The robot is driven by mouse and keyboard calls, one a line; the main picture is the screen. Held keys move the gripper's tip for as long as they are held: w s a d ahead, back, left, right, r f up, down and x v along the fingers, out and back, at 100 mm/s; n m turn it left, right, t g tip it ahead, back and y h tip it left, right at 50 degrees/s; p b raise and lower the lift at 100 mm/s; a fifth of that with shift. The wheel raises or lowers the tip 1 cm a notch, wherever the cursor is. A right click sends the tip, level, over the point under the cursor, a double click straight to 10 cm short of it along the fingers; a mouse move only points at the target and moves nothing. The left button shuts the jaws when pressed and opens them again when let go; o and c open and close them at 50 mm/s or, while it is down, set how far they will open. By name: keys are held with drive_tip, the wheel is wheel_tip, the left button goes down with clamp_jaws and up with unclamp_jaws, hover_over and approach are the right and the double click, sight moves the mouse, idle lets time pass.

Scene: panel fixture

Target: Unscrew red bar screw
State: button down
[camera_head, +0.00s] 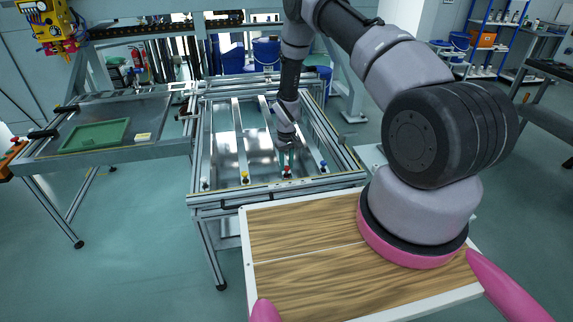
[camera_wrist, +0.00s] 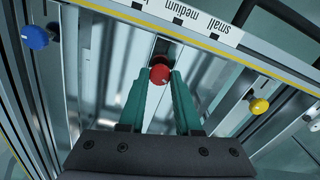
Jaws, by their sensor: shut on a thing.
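The red bar screw (camera_wrist: 160,74) has a round red head and sits at the end of a metal bar, near the labelled edge of the panel fixture. It also shows in the head view (camera_head: 287,171), at the front of the fixture. My gripper (camera_wrist: 160,82) has two green fingers, one on each side of the red head, shut on it. In the head view, my gripper (camera_head: 287,160) points down at the fixture's front. The screw's shaft below the head is hidden.
A blue screw (camera_wrist: 35,37) and a yellow screw (camera_wrist: 259,106) flank the red one on neighbouring bars. The labelled strip (camera_wrist: 190,18) runs along the fixture edge. A side table with a green tray (camera_head: 95,136) stands at the left.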

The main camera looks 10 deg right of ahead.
sight(287, 167)
drive_tip(key=n, duration=0.3)
drive_tip(key=shift+n, duration=0.3)
drive_tip(key=shift+w+n, duration=0.1)
drive_tip(key=shift+n, duration=1.9)
drive_tip(key=c, duration=0.6)
unclamp_jaws()
wheel_tip(287, 167, up, 11)
